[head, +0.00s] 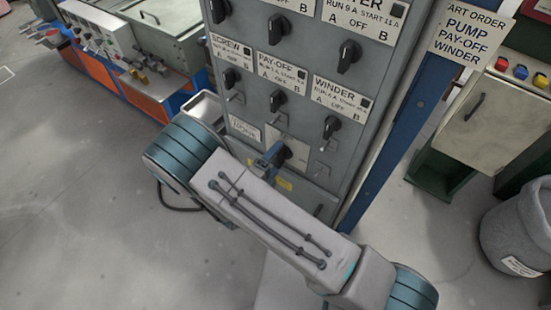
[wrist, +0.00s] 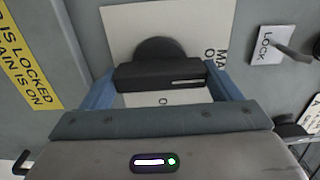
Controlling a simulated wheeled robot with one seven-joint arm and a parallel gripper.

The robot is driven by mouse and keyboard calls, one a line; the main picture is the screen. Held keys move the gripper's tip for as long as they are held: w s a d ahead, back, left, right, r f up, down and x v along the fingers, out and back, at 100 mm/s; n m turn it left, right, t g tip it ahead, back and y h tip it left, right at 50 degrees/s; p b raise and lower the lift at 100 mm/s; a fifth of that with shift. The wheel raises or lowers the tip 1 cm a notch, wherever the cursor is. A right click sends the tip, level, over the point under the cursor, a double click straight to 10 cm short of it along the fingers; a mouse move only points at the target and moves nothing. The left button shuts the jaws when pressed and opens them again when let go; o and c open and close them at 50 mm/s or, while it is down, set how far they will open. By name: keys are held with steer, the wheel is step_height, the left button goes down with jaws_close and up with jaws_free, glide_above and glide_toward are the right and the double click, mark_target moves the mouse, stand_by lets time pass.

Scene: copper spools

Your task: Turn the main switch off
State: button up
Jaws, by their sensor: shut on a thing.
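The main switch (wrist: 158,72) is a black rotary knob with a bar handle on a pale plate (wrist: 120,22) on the cabinet front. In the wrist view the handle lies level across the picture, its white mark toward the right. The plate's lettering shows only in part: "MA" and "O" at the right, another "O" below the handle. My gripper (wrist: 160,80) has a blue finger at each end of the handle and is shut on it. In the head view my gripper (head: 270,158) reaches the low front of the cabinet, and my arm hides part of it.
The grey cabinet (head: 240,65) carries several other black knobs, labelled SCREW, PAY-OFF and WINDER (head: 331,127). In the wrist view a LOCK tag (wrist: 268,46) with a metal lever is at the right, and a yellow label (wrist: 25,60) at the left. A grey bin (head: 515,235) stands at far right.

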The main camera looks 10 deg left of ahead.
steer(key=o, duration=0.9)
steer(key=shift+c, duration=0.2)
steer(key=shift+s+a, duration=0.1)
steer(key=shift+s, duration=0.05)
steer(key=b+v, duration=0.3)
steer(key=v, duration=1)
steer(key=shift+s+b, duration=0.3)
steer(key=shift+b, duration=0.1)
